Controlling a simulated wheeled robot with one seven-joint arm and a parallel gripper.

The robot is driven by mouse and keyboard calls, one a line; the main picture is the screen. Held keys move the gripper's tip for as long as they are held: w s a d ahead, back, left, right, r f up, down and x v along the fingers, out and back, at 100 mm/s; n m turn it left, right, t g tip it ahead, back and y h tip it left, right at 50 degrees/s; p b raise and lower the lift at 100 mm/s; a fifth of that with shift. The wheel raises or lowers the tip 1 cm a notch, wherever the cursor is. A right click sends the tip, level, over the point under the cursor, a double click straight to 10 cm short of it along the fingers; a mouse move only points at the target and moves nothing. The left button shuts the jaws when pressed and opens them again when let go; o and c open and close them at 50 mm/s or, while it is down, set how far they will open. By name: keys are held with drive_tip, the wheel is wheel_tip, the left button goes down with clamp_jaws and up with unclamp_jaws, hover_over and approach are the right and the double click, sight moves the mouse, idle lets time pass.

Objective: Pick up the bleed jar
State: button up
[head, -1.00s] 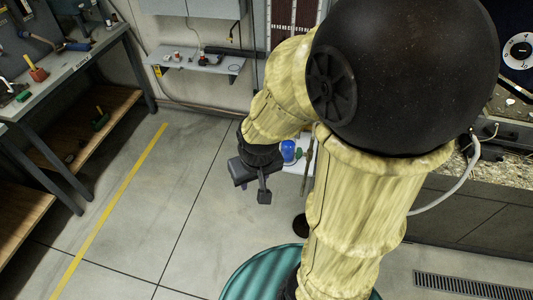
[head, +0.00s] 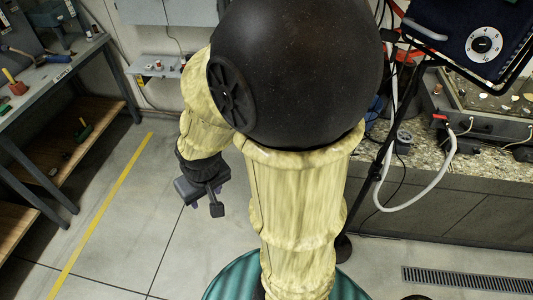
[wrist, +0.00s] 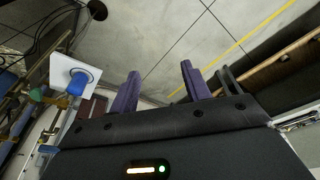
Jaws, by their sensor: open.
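My gripper (head: 203,196) hangs over open floor left of the upright part of my arm in the head view. In the wrist view its two purple fingers (wrist: 159,88) stand apart with nothing between them. I cannot pick out a bleed jar for certain in any view. A blue rounded object (wrist: 77,82) sits at a white square plate (wrist: 68,68) at the left of the wrist view, apart from the fingers. I cannot tell whether it is the jar. My arm hides much of the middle of the head view.
A workbench (head: 55,75) with a wooden lower shelf (head: 85,130) stands at the left. A wall shelf (head: 150,66) is at the back. A stone-topped counter (head: 440,165) with a white hose (head: 415,207) fills the right. Floor around the yellow line (head: 105,205) is clear.

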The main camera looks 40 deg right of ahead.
drive_tip(key=o, duration=0.4)
drive_tip(key=shift+w+a+f, duration=0.1)
drive_tip(key=shift+w+f, duration=0.1)
drive_tip(key=shift+w, duration=0.1)
drive_tip(key=shift+c, duration=0.2)
drive_tip(key=shift+o, duration=0.4)
drive_tip(key=w+f+m+t+b, duration=0.2)
drive_tip(key=w+f+m, duration=0.2)
drive_tip(key=w, duration=0.5)
wheel_tip(320, 180, down, 2)
drive_tip(key=shift+a+f, duration=0.2)
drive_tip(key=shift+a, duration=0.05)
drive_tip(key=w+d+f+m+t+h+b, duration=0.1)
drive_tip(key=w+d+f+m+h+b, duration=0.2)
drive_tip(key=w+d+f+m+h, duration=0.25)
drive_tip(key=s+d+f+m+g+h+b, duration=0.1)
drive_tip(key=s+d+f+m+h, duration=0.1)
drive_tip(key=d+h, duration=0.3)
drive_tip(key=s+d+f+m+g+h+b, duration=0.2)
drive_tip(key=d+f+m+h, duration=0.2)
drive_tip(key=m+h, duration=0.1)
drive_tip(key=shift+s+d+h, duration=0.25)
drive_tip(key=shift+d+h, duration=0.1)
drive_tip(key=shift+h, duration=0.5)
